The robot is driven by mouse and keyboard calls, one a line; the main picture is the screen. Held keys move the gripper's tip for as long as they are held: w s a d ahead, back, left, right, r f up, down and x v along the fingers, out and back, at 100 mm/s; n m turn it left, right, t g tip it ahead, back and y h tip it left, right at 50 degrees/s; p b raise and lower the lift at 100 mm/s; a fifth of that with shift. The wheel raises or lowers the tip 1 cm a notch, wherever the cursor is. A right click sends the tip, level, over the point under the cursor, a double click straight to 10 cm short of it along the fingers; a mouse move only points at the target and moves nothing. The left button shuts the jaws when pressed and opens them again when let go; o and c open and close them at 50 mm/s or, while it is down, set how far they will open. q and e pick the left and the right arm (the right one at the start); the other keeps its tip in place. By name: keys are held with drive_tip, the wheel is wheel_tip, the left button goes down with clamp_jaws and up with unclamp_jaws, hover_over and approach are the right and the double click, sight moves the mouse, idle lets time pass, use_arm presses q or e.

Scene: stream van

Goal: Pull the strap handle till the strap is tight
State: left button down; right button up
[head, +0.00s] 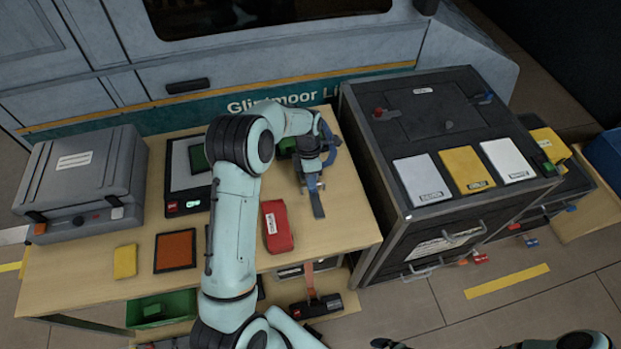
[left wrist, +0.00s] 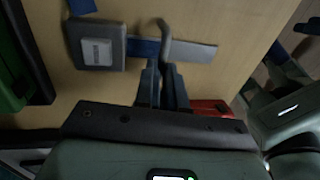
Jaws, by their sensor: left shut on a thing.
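My left gripper (head: 312,182) reaches down over the wooden workbench. In the left wrist view its two dark fingers (left wrist: 164,84) are close together, shut on a slim grey hooked handle (left wrist: 166,42) that stands up between them. A flat blue-grey strap (left wrist: 197,50) lies behind the handle and stretches to both sides, with a grey block (left wrist: 97,46) bearing a pale label at its left end. In the head view the strap end (head: 317,204) shows below the gripper. Whether the strap is slack or tight I cannot tell.
A red pouch (head: 277,226) lies just left of the strap. A dark cabinet (head: 372,160) stands close on the right. A grey case (head: 85,172), a scale-like device (head: 186,206), an orange pad (head: 175,251) and a yellow block (head: 125,261) are further left.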

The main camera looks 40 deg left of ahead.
idle(0.7)
use_arm(q)
drive_tip(key=s+d+b, duration=0.1)
drive_tip(key=s+d, duration=0.1)
drive_tip(key=d, duration=0.1)
drive_tip(key=s+d+b, duration=0.1)
drive_tip(key=s+d, duration=0.1)
drive_tip(key=shift+s+d+b, duration=0.35)
drive_tip(key=shift+d+b, duration=0.05)
use_arm(e)
drive_tip(key=s+f, duration=0.2)
drive_tip(key=f, duration=0.1)
drive_tip(key=shift+s+f, duration=0.25)
drive_tip(key=shift+s, duration=0.05)
use_arm(q)
drive_tip(key=shift+a, duration=0.1)
drive_tip(key=c, duration=1.2)
unclamp_jaws()
drive_tip(key=shift+w+r, duration=0.1)
